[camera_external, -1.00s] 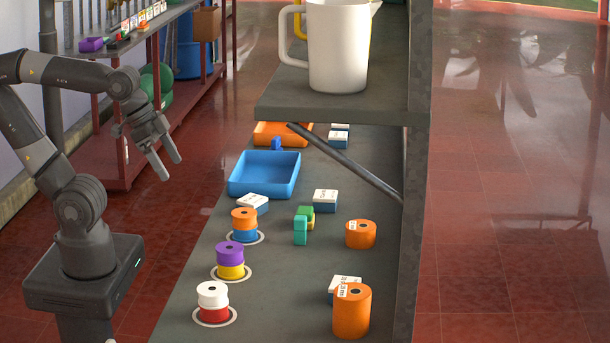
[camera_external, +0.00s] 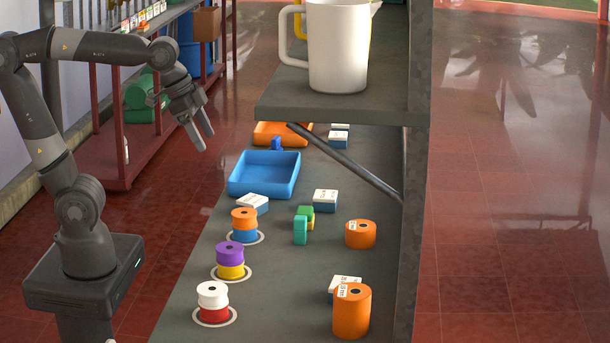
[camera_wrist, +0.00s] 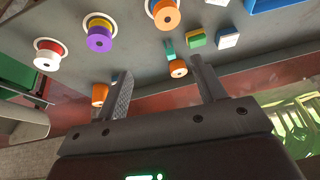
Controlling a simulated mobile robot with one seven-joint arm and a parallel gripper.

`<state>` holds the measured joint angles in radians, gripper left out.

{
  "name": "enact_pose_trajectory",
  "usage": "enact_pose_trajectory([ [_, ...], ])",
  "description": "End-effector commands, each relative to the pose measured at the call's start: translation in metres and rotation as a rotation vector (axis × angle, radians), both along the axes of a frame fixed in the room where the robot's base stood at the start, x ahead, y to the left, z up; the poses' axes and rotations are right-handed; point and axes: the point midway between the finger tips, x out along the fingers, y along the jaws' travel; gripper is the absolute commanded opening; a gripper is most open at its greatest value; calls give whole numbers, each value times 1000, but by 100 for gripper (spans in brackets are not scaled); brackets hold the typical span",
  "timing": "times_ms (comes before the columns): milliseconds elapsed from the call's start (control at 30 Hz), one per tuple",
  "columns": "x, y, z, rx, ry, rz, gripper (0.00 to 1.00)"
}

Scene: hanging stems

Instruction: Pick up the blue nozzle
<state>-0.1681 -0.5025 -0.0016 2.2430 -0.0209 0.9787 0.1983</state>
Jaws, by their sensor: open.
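A small blue piece (camera_external: 277,144), perhaps the blue nozzle, stands at the far edge of the blue tray (camera_external: 263,188), against the orange tray; I cannot tell whether it is inside either tray. I cannot make it out in the wrist view. My gripper (camera_external: 202,140) is open and empty in the air left of the blue tray, apart from everything. Its two fingers also show in the wrist view (camera_wrist: 160,82), spread with nothing between them.
A shelf with a white jug (camera_external: 338,50) overhangs the bench, with a slanted brace (camera_external: 345,163) below. Stacked spools (camera_external: 230,254) line the bench's left edge. Orange rolls (camera_external: 360,234), small boxes (camera_external: 325,200) and green blocks (camera_external: 301,229) stand nearby. An orange tray (camera_external: 268,130) lies behind.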

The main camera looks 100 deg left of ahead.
Motion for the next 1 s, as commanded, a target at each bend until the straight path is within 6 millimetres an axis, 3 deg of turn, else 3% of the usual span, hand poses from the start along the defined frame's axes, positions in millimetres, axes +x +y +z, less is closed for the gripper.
enact_pose_trajectory([
  [200, 60, 63, 23, 29, 64, -4, 64],
  [367, 97, 118, 31, 41, 109, -17, 64],
  [500, 124, 173, 30, 45, 143, -30, 64],
  [733, 151, 275, 14, 40, 195, -57, 64],
  [1000, 151, 403, -26, 18, 243, -90, 64],
])
